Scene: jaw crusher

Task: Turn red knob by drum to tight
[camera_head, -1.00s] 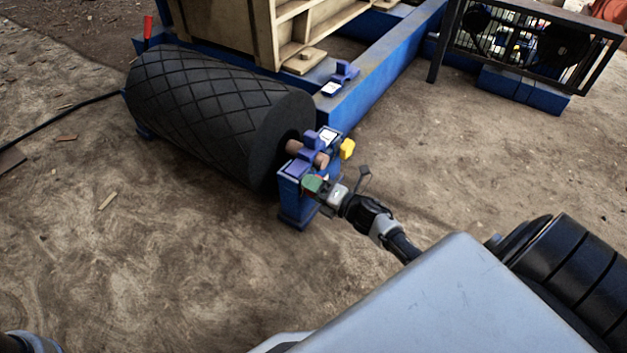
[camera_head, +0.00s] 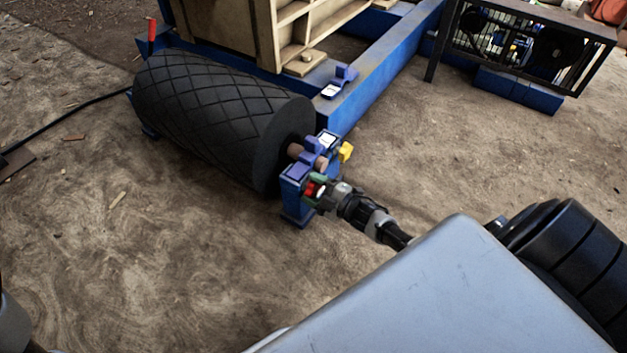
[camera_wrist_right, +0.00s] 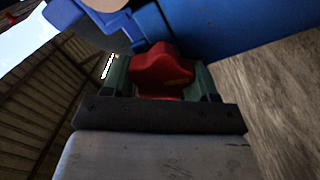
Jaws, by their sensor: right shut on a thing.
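The red knob (camera_head: 311,188) is on the blue bearing stand (camera_head: 296,211) at the near end of the black drum (camera_head: 215,115). My right gripper (camera_head: 315,189) is at the knob, its green fingers on either side of it. In the right wrist view the red knob (camera_wrist_right: 163,72) sits between the two green fingers of the right gripper (camera_wrist_right: 165,85), which is shut on it. The fingers hide part of the knob's sides. A bit of my left arm shows at the lower left edge of the head view; its gripper is out of view.
A yellow knob (camera_head: 345,151) is on the far side of the same stand. A blue frame beam (camera_head: 385,75) runs behind it. A red-handled part (camera_head: 152,34) stands by the drum's far end. The dirt ground (camera_head: 130,260) in front is mostly clear.

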